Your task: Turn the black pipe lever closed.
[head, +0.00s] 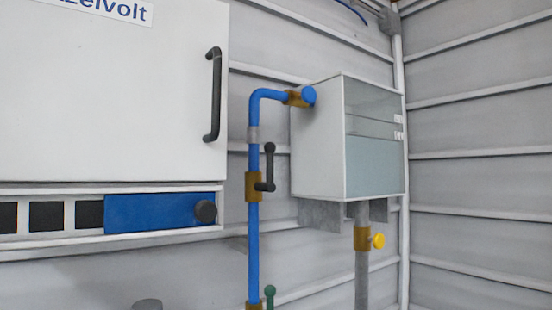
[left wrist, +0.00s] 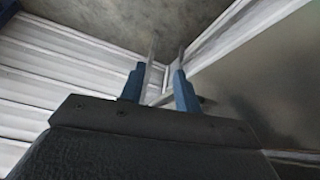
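The black lever (head: 268,168) stands upright, beside and parallel to the blue vertical pipe (head: 254,228) in the head view. It joins a brass valve body (head: 253,187) on that pipe. Neither gripper shows in the head view. In the left wrist view my left gripper (left wrist: 168,55) has two blue fingers with thin pale tips, set apart with a gap between them. Nothing is held between them. The lever is not visible in the left wrist view. My right gripper is not in view.
A white tank (head: 318,140) with a glass side hangs right of the pipe. A white cabinet (head: 110,90) with a black handle (head: 213,95) stands left. A green lever (head: 270,295) sits lower on the pipe. A yellow knob (head: 378,241) is on the grey pipe (head: 362,275).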

